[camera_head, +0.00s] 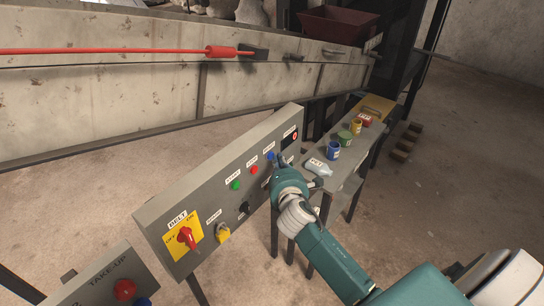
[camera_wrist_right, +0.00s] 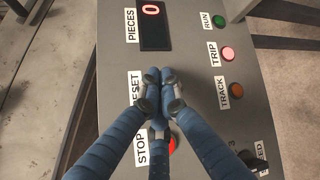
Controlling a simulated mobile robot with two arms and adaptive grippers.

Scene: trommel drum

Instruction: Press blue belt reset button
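The blue reset button (camera_head: 270,156) is on the sloped grey control panel (camera_head: 190,197), at the upper right of its button row in the head view. My right gripper (camera_head: 277,168) is right at that button, with its arm coming in from the lower right. In the right wrist view its blue fingers (camera_wrist_right: 160,82) are drawn together over the spot beside the partly covered RESET label (camera_wrist_right: 135,88). They hide the button there, and I cannot tell whether they touch it. No object shows between the fingers. My left gripper is not in view.
A red stop button (camera_wrist_right: 172,145) lies close by, partly behind my fingers. The display (camera_wrist_right: 151,22) reads 0; the pink-red TRIP lamp (camera_wrist_right: 228,53) looks bright. A red BELT switch (camera_head: 187,238) is on the panel's left. A narrow bench (camera_head: 345,178) with small containers stands right.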

